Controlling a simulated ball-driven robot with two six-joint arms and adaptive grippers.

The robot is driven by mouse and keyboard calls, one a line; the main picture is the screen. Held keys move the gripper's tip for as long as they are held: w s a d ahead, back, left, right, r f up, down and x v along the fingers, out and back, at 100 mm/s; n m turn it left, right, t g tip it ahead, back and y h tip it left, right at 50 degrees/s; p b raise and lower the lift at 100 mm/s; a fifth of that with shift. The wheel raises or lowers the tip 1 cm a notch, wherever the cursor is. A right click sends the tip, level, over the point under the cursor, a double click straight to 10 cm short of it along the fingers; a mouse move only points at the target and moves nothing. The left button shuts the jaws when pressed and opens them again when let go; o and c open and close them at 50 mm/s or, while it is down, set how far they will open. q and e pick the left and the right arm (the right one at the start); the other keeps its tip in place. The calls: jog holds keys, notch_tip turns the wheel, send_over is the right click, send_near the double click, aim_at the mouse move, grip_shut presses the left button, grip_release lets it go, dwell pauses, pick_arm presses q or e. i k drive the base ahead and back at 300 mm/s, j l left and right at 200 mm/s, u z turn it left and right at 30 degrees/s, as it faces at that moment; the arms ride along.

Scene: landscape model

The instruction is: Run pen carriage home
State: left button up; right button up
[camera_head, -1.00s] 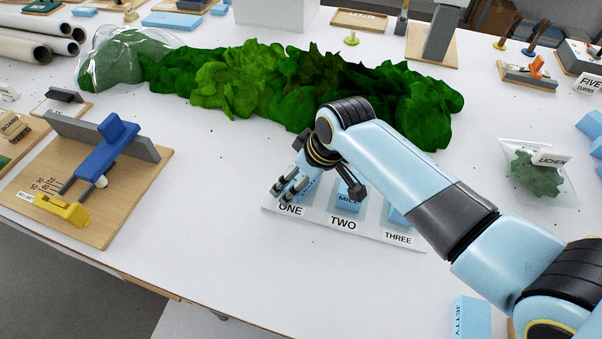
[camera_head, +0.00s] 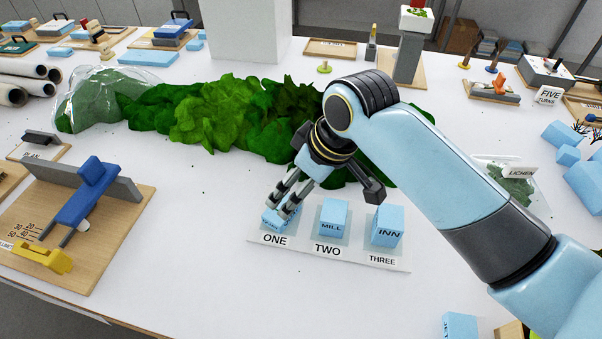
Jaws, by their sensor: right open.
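The pen carriage (camera_head: 90,193) is a blue block that straddles a grey rail (camera_head: 85,174) on a wooden board (camera_head: 117,238) at the left. Thin dark rods reach from it toward the front, and a small white tip shows under it. A yellow stop block (camera_head: 43,256) sits at the board's front, near a printed scale with 30, 40 and 50. The carriage stands apart from the yellow block. My right gripper (camera_head: 276,209) is open and points down over the pad marked ONE, far to the right of the carriage. My left gripper is not in view.
A white plate (camera_head: 299,257) carries light blue blocks at ONE, TWO and THREE, including MILL (camera_head: 331,217) and INN (camera_head: 387,227). Green moss (camera_head: 215,120) runs along the table's middle. White table lies clear between the carriage board and the plate.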

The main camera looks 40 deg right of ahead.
aim_at(97, 176)
jog(key=k+j, duration=1.15)
jog(key=k, duration=0.15)
